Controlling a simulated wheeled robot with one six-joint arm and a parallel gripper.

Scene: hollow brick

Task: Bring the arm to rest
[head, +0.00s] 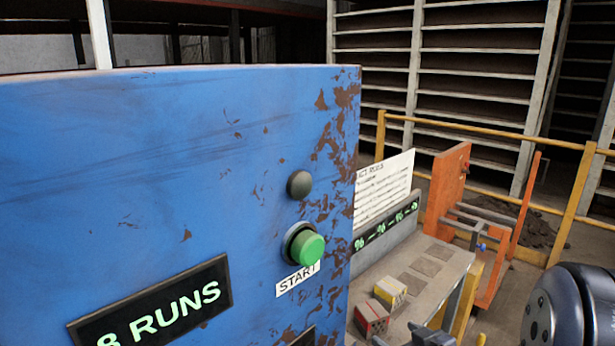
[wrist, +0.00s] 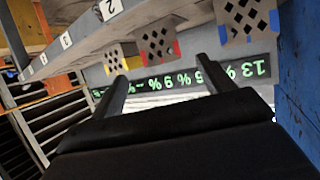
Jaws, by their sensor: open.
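My gripper (wrist: 160,70) shows in the wrist view with its two dark fingers spread apart and nothing between them. The wrist view looks upside down at the bench, with a display strip (wrist: 180,80) of green percent figures behind the fingers. Three hollow bricks show above the strip: one with yellow marks (wrist: 115,58), one with red marks (wrist: 158,42), and one at the right (wrist: 243,18). The fingers appear apart from the bricks. In the head view, part of my arm (head: 570,305) is at the lower right; I cannot make out the fingertips there.
A blue cabinet (head: 150,160) fills the left, with a green START button (head: 307,249) and a runs display (head: 155,312). Beside it is a bench (head: 445,262) with a red-marked brick (head: 371,318) and a yellow-marked brick (head: 390,292). An orange frame (head: 445,190) and yellow railing (head: 570,205) stand behind.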

